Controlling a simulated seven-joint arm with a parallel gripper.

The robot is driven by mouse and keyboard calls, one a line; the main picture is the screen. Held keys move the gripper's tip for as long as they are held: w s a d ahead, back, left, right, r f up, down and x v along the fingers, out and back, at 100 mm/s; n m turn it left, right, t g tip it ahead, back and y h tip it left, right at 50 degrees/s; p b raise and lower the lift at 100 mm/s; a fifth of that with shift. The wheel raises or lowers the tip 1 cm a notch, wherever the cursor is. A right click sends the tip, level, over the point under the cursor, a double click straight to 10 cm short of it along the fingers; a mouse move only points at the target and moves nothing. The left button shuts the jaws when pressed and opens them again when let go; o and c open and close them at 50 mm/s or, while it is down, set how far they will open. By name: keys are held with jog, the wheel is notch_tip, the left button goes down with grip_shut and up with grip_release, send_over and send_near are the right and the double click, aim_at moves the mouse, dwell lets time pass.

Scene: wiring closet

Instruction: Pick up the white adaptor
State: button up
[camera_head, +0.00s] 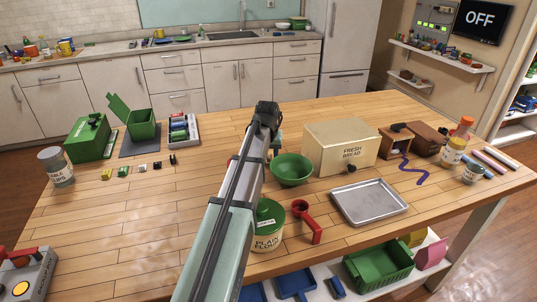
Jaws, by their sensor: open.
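A row of small blocks sits on the left part of the wooden table. One of them is white with a dark part (140,168) and looks like the white adaptor, though it is too small to be sure. It lies between a dark greenish block (123,171) and a black block (157,164). A yellow block (107,175) and another dark block (172,159) are at the row's ends. My arm rises through the middle of the view, right of the row and well apart from it. My gripper does not show; my arm seems to hide it.
A grey tin (56,167) is at left. A green bowl (291,169) and bread box (341,146) are right of my arm. The left front table is mostly clear.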

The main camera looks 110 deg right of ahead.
aim_at(268, 167)
jog(key=v, duration=1.1)
jog(key=shift+r, duration=0.35)
jog(key=shift+o, duration=0.6)
jog(key=shift+a+r, duration=0.1)
jog(key=shift+r, duration=0.2)
